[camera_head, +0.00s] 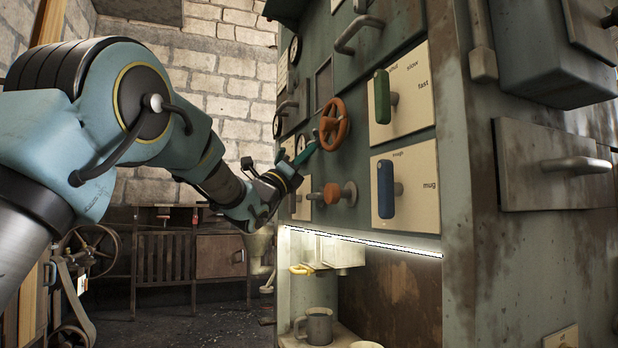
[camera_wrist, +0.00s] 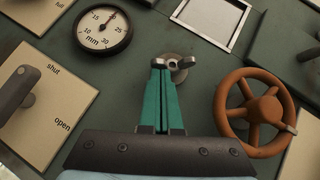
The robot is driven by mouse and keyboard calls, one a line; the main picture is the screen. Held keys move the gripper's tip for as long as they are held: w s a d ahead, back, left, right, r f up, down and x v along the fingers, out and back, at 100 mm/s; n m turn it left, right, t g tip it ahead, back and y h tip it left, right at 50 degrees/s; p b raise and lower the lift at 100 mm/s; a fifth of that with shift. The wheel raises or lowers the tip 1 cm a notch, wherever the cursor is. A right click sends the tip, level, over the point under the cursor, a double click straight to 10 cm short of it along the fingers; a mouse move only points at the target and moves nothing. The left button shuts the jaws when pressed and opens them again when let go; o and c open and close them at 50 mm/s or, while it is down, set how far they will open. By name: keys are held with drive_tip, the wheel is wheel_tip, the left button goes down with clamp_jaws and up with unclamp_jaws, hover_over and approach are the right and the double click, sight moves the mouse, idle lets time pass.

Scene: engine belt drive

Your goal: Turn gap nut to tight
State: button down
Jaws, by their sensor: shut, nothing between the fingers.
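The gap nut appears to be the grey metal wing nut (camera_wrist: 183,64) on a round base on the green panel, seen in the wrist view. My gripper (camera_wrist: 163,66) has its green fingers together, with their tips at the nut's left wing and overlapping it in the picture. Whether they touch it I cannot tell. A round mm gauge (camera_wrist: 103,30) with a red needle sits to the upper left. In the head view my gripper (camera_head: 311,146) is close to the panel, left of the orange handwheel, and I cannot make out the nut there.
The orange handwheel (camera_wrist: 254,112) is close on the right of my fingers. A shut/open lever plate (camera_wrist: 48,105) is on the left and a framed panel (camera_wrist: 212,18) above. In the head view a green lever (camera_head: 382,97) and a blue lever (camera_head: 386,188) stick out further right.

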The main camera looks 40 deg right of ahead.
drive_tip(key=m+g+b, duration=0.2)
drive_tip(key=m+g, duration=0.1)
drive_tip(key=w+m+g+b, duration=0.1)
drive_tip(key=m+g+b, duration=0.1)
drive_tip(key=m+g, duration=0.1)
drive_tip(key=m+g+b, duration=0.3)
drive_tip(key=shift+w+d+m, duration=0.2)
drive_tip(key=shift+d+m, duration=0.1)
drive_tip(key=shift+w+d+r+b, duration=0.1)
drive_tip(key=shift+w+r+b, duration=0.1)
drive_tip(key=shift+b, duration=0.1)
